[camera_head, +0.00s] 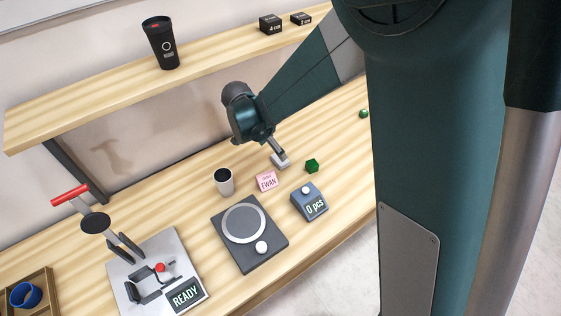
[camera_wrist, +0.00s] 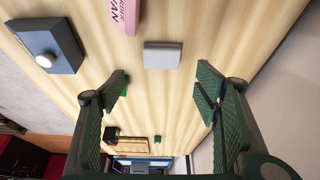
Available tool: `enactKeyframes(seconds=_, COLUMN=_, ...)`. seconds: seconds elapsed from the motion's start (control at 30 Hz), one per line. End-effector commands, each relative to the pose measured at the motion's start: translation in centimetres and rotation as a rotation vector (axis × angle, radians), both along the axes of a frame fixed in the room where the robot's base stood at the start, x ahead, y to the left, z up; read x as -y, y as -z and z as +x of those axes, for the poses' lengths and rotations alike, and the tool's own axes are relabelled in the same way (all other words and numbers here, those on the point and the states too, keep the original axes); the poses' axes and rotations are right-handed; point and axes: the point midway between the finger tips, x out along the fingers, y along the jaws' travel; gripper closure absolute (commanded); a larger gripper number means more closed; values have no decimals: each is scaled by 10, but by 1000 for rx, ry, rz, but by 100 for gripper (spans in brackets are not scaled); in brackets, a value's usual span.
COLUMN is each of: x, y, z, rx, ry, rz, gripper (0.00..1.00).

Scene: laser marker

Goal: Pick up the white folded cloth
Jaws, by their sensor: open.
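The white folded cloth (camera_wrist: 162,55) shows in the wrist view as a small pale, flat block on the wooden table, ahead of my fingertips and roughly centred between them. In the head view a pale block (camera_head: 281,161), likely the same cloth, lies just below the end of my arm. My gripper (camera_wrist: 163,90) is open and empty, its two dark green fingers wide apart. In the head view my gripper (camera_head: 273,144) points down at the table, partly hidden by its own wrist.
Near the cloth are a pink card block (camera_head: 266,181), a green piece (camera_head: 312,165) and a counter box reading "0 pcs" (camera_head: 310,202). A cup (camera_head: 223,181) and a round-plate device (camera_head: 244,223) stand left. A shelf (camera_head: 110,93) runs above the table's back.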

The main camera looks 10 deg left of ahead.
Motion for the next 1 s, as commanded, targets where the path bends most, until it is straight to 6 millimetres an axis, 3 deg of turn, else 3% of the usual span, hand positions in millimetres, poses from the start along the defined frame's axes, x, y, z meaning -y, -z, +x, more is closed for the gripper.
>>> enactKeyframes(seconds=0.53, x=-5, y=10, z=0, rx=3, ry=11, rz=-3, gripper=38)
enactKeyframes(seconds=1.0, x=2, y=32, z=7, rx=3, ry=11, rz=-3, gripper=38)
